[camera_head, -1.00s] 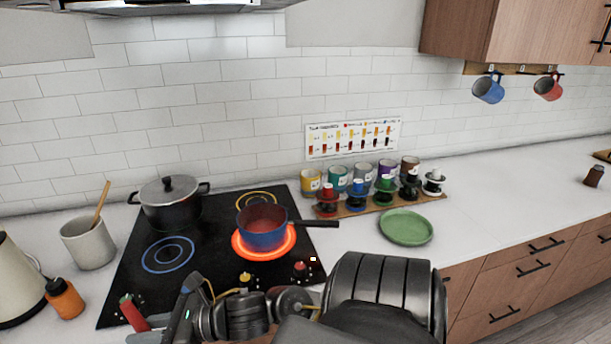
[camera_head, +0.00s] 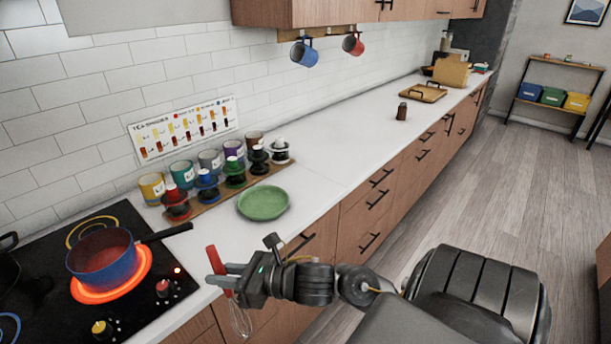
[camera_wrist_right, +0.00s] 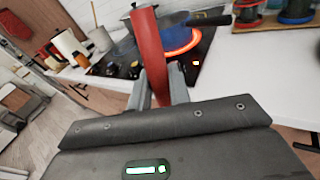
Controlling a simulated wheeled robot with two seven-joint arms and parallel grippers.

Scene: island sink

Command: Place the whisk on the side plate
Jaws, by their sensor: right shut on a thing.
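The whisk has a red handle (camera_head: 217,270) and a wire head (camera_head: 240,318). My right gripper (camera_head: 226,279) is shut on its handle in the head view. The handle end points up and the wire head hangs below the fingers, in front of the counter edge. In the right wrist view, the red handle (camera_wrist_right: 149,55) stands between the two fingers and the wire head is hidden. The green side plate (camera_head: 263,202) lies flat and empty on the white counter, above and to the right of the gripper in the head view. My left gripper is not in view.
A blue pot (camera_head: 103,258) sits on a glowing red burner, its handle reaching toward the counter. The counter (camera_head: 345,150) right of the plate is clear.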

